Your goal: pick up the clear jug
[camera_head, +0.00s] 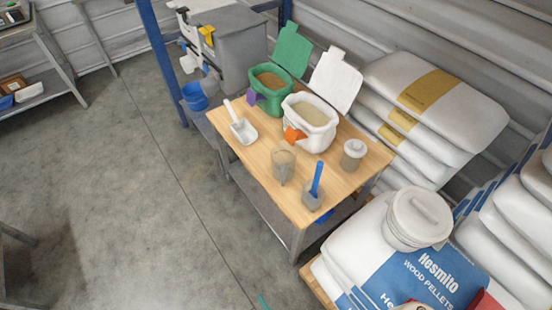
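The clear jug (283,164) stands on the wooden table (262,182), near its middle and towards the front edge. It looks see-through, with the tan of the wood or some contents showing in it; I cannot tell which. To its right stands a small greyish container (312,201) with a blue-handled tool (317,177) sticking up out of it. A lidded jar (353,156) stands further right. My gripper is not in view, and nothing covers the jug.
Behind the jug are a white open tub (309,137) and a green open tub (256,93). A white scoop (243,131) lies at the left. Stacked sacks (440,95) and a white bucket (417,218) crowd the right. The floor (150,190) left of the table is clear.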

